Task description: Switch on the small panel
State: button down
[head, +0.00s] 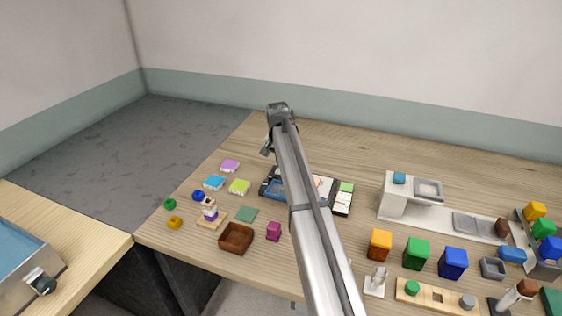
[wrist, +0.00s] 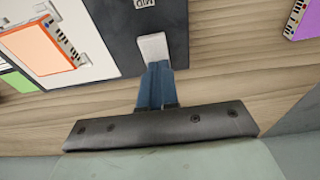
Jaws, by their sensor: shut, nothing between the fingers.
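A dark panel (wrist: 115,25) with a partly cut-off, upside-down label fills the upper middle of the wrist view. A pale white tab (wrist: 153,46) lies at its edge, and I cannot tell if it is a switch. My gripper (wrist: 155,68) is shut and empty, its blue fingers together right at the white tab; contact is unclear. In the head view my gripper (head: 266,151) is at the far side of a flat dark-framed board (head: 270,189), largely hidden by my arm. I cannot tell whether the panel is lit.
An orange block (wrist: 38,48) lies on a white surface beside the panel. A brown tray (head: 236,238) is in front. Coloured cubes and a white stand (head: 395,203) are at right.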

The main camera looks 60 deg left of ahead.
jog(key=shift+d+f, duration=0.1)
jog(key=shift+f, duration=0.25)
jog(key=shift+s+d, duration=0.6)
notch_tip(320, 180, up, 14)
jog(key=s+d, duration=0.1)
jog(key=shift+s+d+r, duration=0.15)
jog(key=shift+s, duration=0.05)
dwell(0.3)
dwell(0.4)
